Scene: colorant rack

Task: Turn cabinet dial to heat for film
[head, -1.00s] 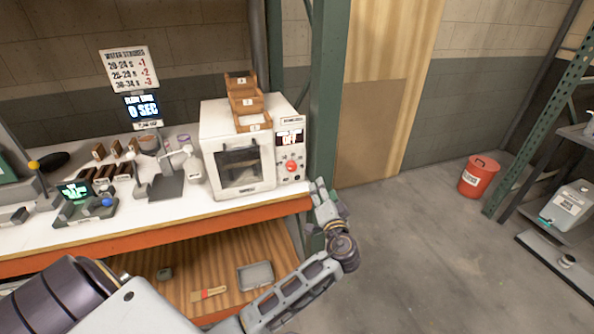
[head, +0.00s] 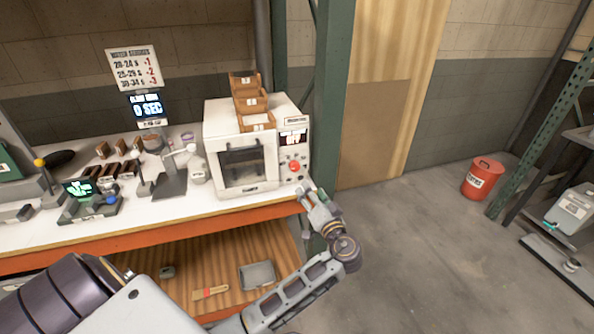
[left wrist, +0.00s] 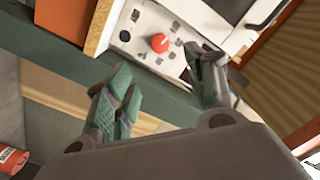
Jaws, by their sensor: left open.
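The white cabinet (head: 222,118) stands on the bench with a dark window in its door. Its control panel on the right carries a red dial (head: 295,166) below a small display (head: 293,137), whose text is blurred now. My left gripper (head: 308,194) is just below and right of the panel, apart from the dial. In the left wrist view, the red dial (left wrist: 160,42) shows beyond and between the spread fingers of my left gripper (left wrist: 165,85), which is open and empty. My right gripper is not in view.
A green rack post (head: 333,90) stands close right of the cabinet. Wooden bins (head: 250,100) sit on the cabinet top. A scale, stand and small blocks occupy the bench to the left. A red bucket (head: 482,179) stands on open floor at right.

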